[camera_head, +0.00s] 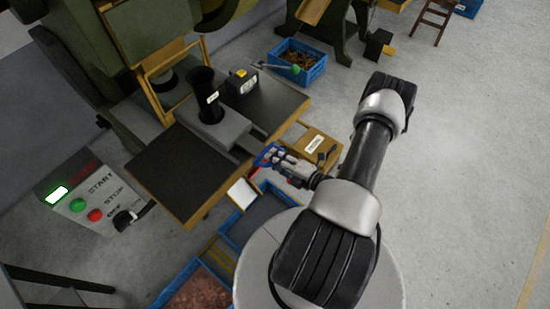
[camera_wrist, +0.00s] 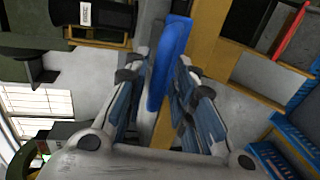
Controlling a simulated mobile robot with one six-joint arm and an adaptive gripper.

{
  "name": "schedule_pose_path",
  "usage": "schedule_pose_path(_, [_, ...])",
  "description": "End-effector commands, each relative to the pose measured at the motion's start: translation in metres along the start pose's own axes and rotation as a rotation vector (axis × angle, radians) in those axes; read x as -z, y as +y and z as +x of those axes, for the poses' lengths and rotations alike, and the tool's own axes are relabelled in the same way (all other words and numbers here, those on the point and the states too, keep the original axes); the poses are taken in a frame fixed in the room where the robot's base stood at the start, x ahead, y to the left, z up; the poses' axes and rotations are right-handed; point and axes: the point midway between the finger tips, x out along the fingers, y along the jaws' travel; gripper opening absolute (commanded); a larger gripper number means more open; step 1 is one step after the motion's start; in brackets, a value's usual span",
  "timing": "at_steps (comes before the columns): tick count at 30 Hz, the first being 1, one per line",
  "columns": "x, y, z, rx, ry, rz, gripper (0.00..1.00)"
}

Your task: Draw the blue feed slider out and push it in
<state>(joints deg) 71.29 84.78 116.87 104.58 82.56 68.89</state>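The blue feed slider handle (camera_head: 264,156) shows at the right edge of the press table, at the outer end of a grey guide (camera_head: 226,127). My gripper (camera_head: 276,158) is at this handle, reaching in from the right. In the wrist view, the blue handle (camera_wrist: 172,55) stands upright between the two fingers of my gripper (camera_wrist: 163,75). The right finger lies close against it. A narrow grey strip shows between the left finger and the handle, so I cannot tell whether both fingers touch it. The slider's inner part is hidden in the guide.
A black funnel (camera_head: 206,97) and a black-yellow box (camera_head: 242,83) stand by the guide on the dark table (camera_head: 180,170). A cardboard box (camera_head: 316,146) is behind my gripper. Blue crates (camera_head: 228,238) lie below. A start/stop panel (camera_head: 88,207) is at the left. Floor at right is clear.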

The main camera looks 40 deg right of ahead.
Motion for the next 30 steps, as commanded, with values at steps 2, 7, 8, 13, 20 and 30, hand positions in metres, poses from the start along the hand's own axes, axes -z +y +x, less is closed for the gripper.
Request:
schedule_pose_path(2, [0.000, 0.000, 0.000, -0.001, 0.001, -0.001, 0.32])
schedule_pose_path(7, [0.000, 0.001, 0.001, -0.002, 0.002, -0.002, 0.33])
schedule_pose_path(8, [0.000, 0.001, 0.001, -0.002, 0.002, -0.002, 0.33])
schedule_pose_path(13, [-0.001, 0.001, -0.002, -0.002, 0.001, -0.001, 0.33])
schedule_pose_path(20, [-0.002, 0.001, -0.033, -0.002, -0.006, -0.001, 0.33])
schedule_pose_path(30, [-0.002, 0.001, -0.098, -0.002, -0.005, -0.002, 0.33])
